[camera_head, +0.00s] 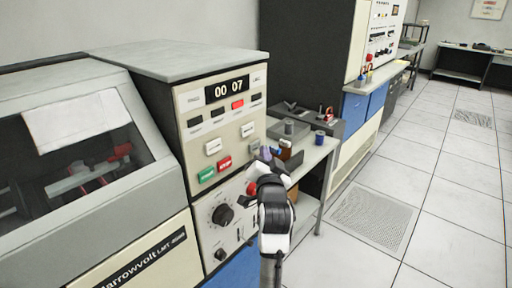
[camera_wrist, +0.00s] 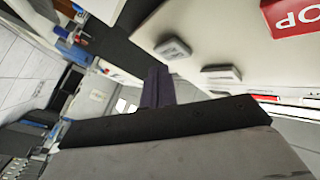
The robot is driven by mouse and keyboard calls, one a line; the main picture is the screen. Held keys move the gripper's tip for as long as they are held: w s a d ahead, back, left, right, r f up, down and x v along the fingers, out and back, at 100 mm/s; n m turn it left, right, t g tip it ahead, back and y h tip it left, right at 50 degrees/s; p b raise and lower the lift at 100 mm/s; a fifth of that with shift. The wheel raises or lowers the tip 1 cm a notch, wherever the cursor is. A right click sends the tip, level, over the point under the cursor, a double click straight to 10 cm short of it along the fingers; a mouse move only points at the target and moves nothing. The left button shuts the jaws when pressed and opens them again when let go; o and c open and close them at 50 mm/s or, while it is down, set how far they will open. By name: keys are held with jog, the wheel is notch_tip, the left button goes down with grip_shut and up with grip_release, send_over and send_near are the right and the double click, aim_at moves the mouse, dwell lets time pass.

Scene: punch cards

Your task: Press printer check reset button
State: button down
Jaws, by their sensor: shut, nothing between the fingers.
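The printer's cream control panel (camera_head: 205,128) faces right in the head view, with a green START button (camera_head: 207,174), a red STOP button (camera_head: 224,163) and several pale buttons. One pale button (camera_head: 253,147) lies nearest my gripper (camera_head: 267,153). Two pale buttons show there, one beside the panel edge (camera_wrist: 173,48) and another (camera_wrist: 221,75). Their lettering is too small to read, so I cannot tell which is check reset. My gripper (camera_wrist: 157,85) is shut and empty, close to the panel; contact is not clear.
A counter display (camera_head: 228,88) and a row of indicators sit above the buttons. A dial (camera_head: 222,214) is below. A side table (camera_head: 312,158) with small items stands behind my arm. Open tiled floor (camera_head: 430,200) lies to the right.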

jog(key=shift+a, duration=0.1)
jog(key=shift+w+a, duration=0.25)
jog(key=shift+w+a, duration=0.25)
jog(key=shift+a, duration=0.1)
dwell(0.7)
jog(key=shift+s+d, duration=0.55)
jog(key=shift+d, duration=0.15)
dwell(0.3)
jog(key=s+d, duration=0.1)
jog(key=d, duration=0.1)
jog(key=s+d, duration=0.2)
dwell(0.4)
dwell(0.5)
